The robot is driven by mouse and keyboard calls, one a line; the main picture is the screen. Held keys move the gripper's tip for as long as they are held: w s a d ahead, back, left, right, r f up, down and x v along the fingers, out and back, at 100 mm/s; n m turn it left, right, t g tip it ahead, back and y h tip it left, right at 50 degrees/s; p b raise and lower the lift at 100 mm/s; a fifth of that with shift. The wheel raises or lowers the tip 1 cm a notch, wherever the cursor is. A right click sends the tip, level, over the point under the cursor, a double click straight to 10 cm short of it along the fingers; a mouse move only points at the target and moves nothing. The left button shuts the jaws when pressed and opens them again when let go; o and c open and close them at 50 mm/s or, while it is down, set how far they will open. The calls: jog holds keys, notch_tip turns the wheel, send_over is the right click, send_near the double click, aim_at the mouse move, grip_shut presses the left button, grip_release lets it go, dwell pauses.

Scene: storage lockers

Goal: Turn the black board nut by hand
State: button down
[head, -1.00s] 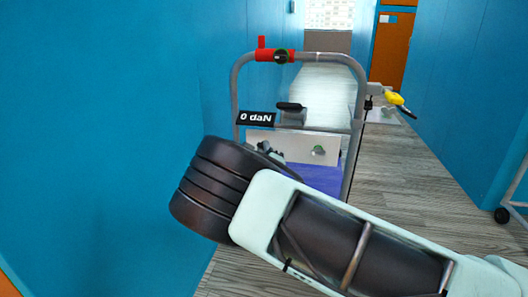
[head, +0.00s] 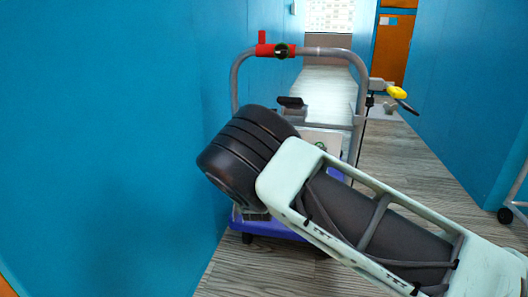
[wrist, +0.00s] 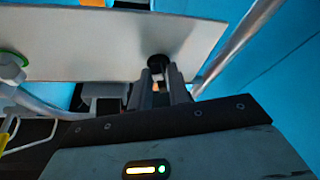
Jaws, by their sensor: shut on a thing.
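In the wrist view the black board nut (wrist: 158,62) sits at the lower edge of a pale grey board (wrist: 105,42), toward its right side. My gripper (wrist: 160,78) has its two dark fingertips at the nut, shut on it, and the fingers cover part of it. A green knob (wrist: 12,62) is on the board's left part. In the head view my arm hides the nut, my gripper and most of the board (head: 325,136).
The board is on a cart with a grey tube frame (head: 358,100) and a purple base (head: 275,229). A red fitting (head: 270,49) is on its top bar. A blue wall (head: 100,150) stands close on the left. Wooden floor (head: 410,170) is open on the right.

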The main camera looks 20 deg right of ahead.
jog(key=m+g+h+b, duration=0.1)
jog(key=m+g+h, duration=0.1)
jog(key=m, duration=0.7)
jog(key=m+g+h+b, duration=0.1)
jog(key=m+g, duration=0.3)
jog(key=m, duration=0.6)
jog(key=a+m+g+h, duration=0.1)
jog(key=m+g+h, duration=0.2)
jog(key=m, duration=0.6)
jog(key=shift+r+m+h+b, duration=0.1)
jog(key=shift+m+h+b, duration=0.2)
jog(key=shift+b, duration=0.1)
jog(key=shift+g, duration=0.3)
jog(key=c, duration=1.5)
grip_release()
jog(key=shift+w+r, duration=0.1)
jog(key=shift+p+v, duration=3.1)
jog(key=shift+v, duration=5.6)
